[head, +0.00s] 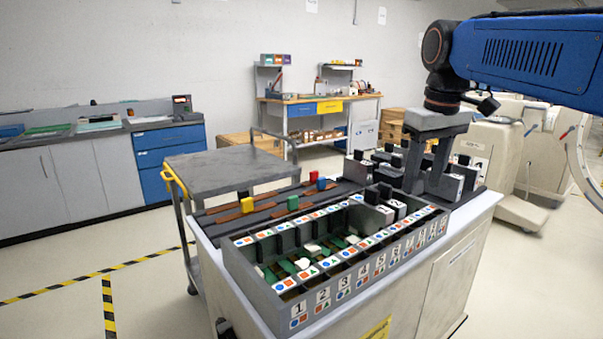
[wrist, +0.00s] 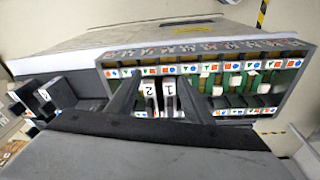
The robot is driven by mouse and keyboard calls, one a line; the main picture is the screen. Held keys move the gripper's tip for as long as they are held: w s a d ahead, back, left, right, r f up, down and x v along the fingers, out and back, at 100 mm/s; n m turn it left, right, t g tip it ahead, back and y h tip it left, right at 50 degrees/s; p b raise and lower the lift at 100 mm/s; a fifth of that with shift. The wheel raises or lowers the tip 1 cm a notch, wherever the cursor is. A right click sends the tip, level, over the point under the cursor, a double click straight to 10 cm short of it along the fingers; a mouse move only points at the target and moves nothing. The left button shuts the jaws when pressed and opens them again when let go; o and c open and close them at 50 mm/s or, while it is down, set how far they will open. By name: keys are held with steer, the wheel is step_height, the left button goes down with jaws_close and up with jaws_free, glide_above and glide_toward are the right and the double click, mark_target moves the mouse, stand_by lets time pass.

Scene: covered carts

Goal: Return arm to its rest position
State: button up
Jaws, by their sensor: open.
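My blue arm (head: 520,55) reaches in from the upper right in the head view. My gripper (head: 424,188) points down over the right end of the cart, its two dark fingers spread apart with nothing held between them. In the wrist view, my gripper (wrist: 160,88) frames two numbered blocks: the block marked 2 (wrist: 149,90) and the block marked 1 (wrist: 168,90). These blocks stand side by side at one end of the divided tray (head: 255,290). Whether a finger touches anything is hard to tell.
Colored blocks, including a yellow one (head: 247,205) and a green one (head: 293,202), stand on the rack behind the tray. More numbered blocks stand around the gripper. A grey trolley (head: 225,163) is behind left. Beige equipment (head: 530,150) stands at right.

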steer(key=s+d+f+m+t, duration=0.1)
steer(key=s+f+m, duration=0.1)
steer(key=s+f, duration=0.8)
steer(key=s+d+f+m+t, duration=0.1)
steer(key=s+d+f+m, duration=0.1)
steer(key=s+f, duration=0.8)
step_height(320, 180, down, 6)
steer(key=shift+s+r+t, duration=0.1)
steer(key=shift+s+t, duration=0.2)
steer(key=shift+t, duration=0.1)
